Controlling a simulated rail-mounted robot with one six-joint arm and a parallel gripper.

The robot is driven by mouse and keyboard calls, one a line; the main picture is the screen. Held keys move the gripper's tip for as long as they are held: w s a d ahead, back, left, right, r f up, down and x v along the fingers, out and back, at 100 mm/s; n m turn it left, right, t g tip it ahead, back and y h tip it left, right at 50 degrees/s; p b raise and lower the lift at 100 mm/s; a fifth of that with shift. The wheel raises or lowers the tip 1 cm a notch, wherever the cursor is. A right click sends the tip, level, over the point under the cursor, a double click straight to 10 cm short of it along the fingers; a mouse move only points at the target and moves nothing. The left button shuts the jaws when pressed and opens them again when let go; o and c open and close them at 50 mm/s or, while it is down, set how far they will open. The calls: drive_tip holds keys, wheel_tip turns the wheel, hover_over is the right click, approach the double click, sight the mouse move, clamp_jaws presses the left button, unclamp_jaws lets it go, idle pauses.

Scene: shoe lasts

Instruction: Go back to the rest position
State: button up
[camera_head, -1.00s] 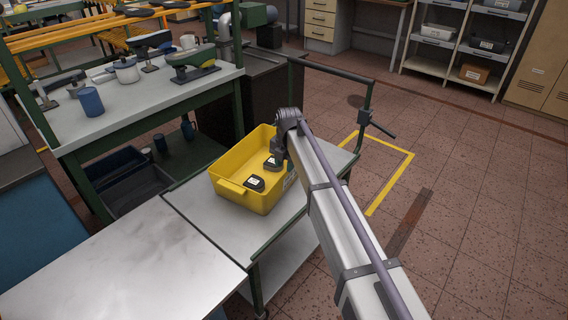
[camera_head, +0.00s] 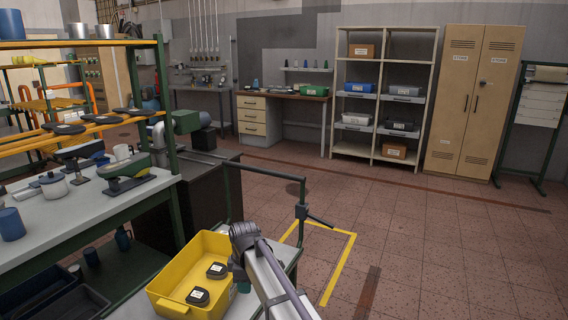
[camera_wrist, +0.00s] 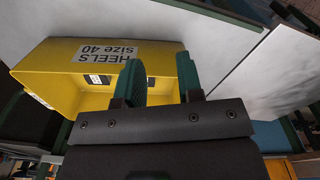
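My gripper (camera_wrist: 160,82) shows in the wrist view with its two green fingers apart and nothing held between them. A yellow bin (camera_wrist: 55,62), labelled "HEELS size 40", lies beyond the fingers. In the head view the yellow bin (camera_head: 169,303) stands on a cart, with two dark heels (camera_head: 207,284) inside, each with a white label. The end of my arm is at the bin's right side there.
A workbench (camera_head: 80,213) with lasts and cups stands at the left. A rail with a handle (camera_head: 302,212) rises behind the cart. Shelves (camera_head: 338,110) and a tan locker (camera_head: 472,105) line the back wall. The tiled floor at right is clear.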

drive_tip(key=s+d+r+m+p, duration=0.3)
drive_tip(key=s+d+m, duration=0.3)
drive_tip(key=d, duration=0.3)
drive_tip(key=s+d+r+m+p, duration=0.3)
drive_tip(key=s+d+m, duration=0.3)
drive_tip(key=d, duration=0.4)
drive_tip(key=s+d+r+m+p, duration=0.3)
drive_tip(key=s+d+r+m, duration=0.2)
drive_tip(key=s+d, duration=0.3)
drive_tip(key=shift+s+d+m+p, duration=0.35)
drive_tip(key=shift+d+m+p, duration=0.05)
drive_tip(key=shift+d, duration=0.85)
